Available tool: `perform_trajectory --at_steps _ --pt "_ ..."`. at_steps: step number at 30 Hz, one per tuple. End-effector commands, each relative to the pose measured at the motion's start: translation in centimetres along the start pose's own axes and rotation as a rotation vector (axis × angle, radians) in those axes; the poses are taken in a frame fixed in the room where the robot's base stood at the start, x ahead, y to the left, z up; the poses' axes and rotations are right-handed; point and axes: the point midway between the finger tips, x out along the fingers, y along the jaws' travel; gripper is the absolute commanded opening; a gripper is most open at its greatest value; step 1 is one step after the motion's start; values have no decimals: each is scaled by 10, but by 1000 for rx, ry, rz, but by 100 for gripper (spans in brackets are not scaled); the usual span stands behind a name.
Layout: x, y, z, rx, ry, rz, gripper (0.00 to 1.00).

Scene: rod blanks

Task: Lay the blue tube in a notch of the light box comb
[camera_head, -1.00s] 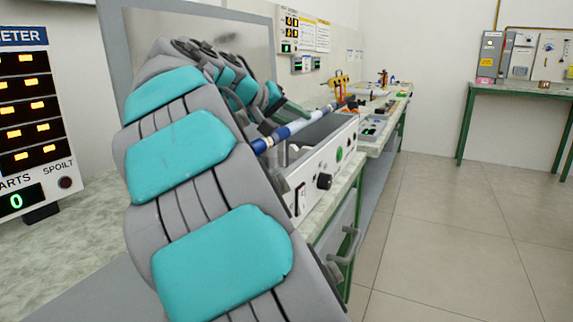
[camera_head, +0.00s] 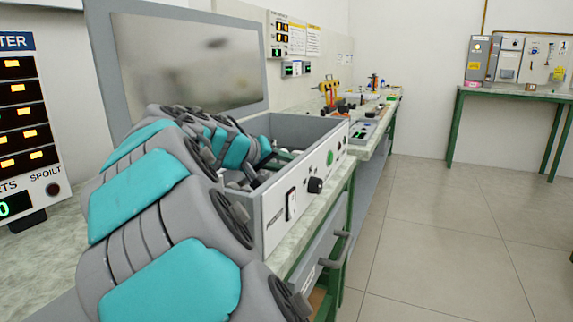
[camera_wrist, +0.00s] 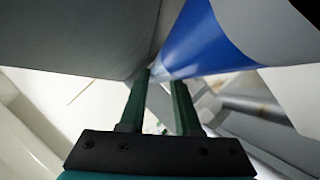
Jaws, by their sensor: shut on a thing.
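The light box (camera_head: 275,207) is a grey open-topped box with a switch and knob on its pale front, in the middle of the head view. My arm reaches down into it, and my gripper is mostly hidden there. In the wrist view my gripper (camera_wrist: 160,78) has two green fingers, shut on the blue tube (camera_wrist: 200,45), which runs close to the camera at the upper right beyond the fingertips. I cannot see the tube in the head view. The comb's notches are not clear, and I cannot tell whether the tube rests in one.
A tilted grey-framed panel (camera_head: 190,62) stands behind the box. A counter display (camera_head: 25,125) stands at the left. The bench continues beyond the box with tools and an orange fixture (camera_head: 328,91). The floor (camera_head: 440,240) at the right is clear.

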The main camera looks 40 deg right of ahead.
Motion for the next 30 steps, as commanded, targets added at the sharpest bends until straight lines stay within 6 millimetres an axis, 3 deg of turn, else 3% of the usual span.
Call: perform_trajectory --at_steps 5,6,13,24,30 --pt "1 -2 2 0 0 0 0" --pt "1 -1 1 0 0 0 35" --pt "1 -1 1 0 0 0 61" --pt "-1 1 -1 0 0 -1 62" --pt "-23 -1 -1 1 5 -3 62"
